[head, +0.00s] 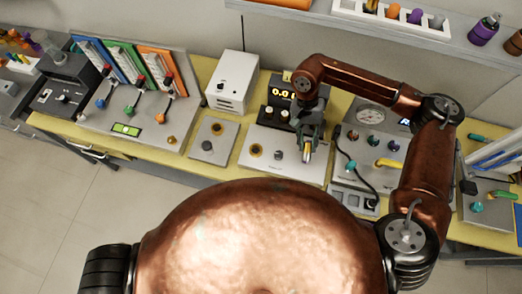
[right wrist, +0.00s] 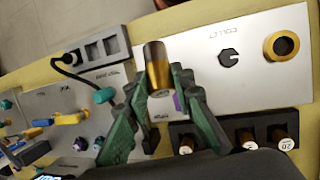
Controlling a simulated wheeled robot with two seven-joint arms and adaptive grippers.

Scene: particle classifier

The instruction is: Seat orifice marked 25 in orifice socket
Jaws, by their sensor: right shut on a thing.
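My right gripper (head: 308,148) is shut on a small cylinder, the orifice (right wrist: 157,66), with a brass body and a dark end. No marking is readable on it. It is held above the right end of a white panel (head: 285,171). A brass ring (right wrist: 281,45), apparently the orifice socket, is on that panel to the right in the right wrist view; it also shows in the head view (head: 257,150), left of the gripper. The ring is apart from the orifice. My left gripper is not in view.
A knob (right wrist: 228,57) is between the held orifice and the ring. A black rack (right wrist: 218,134) holds several brass-topped orifices, one marked 20 (right wrist: 286,141). A gauge panel (head: 375,130) with a black cable stands right of the gripper in the head view.

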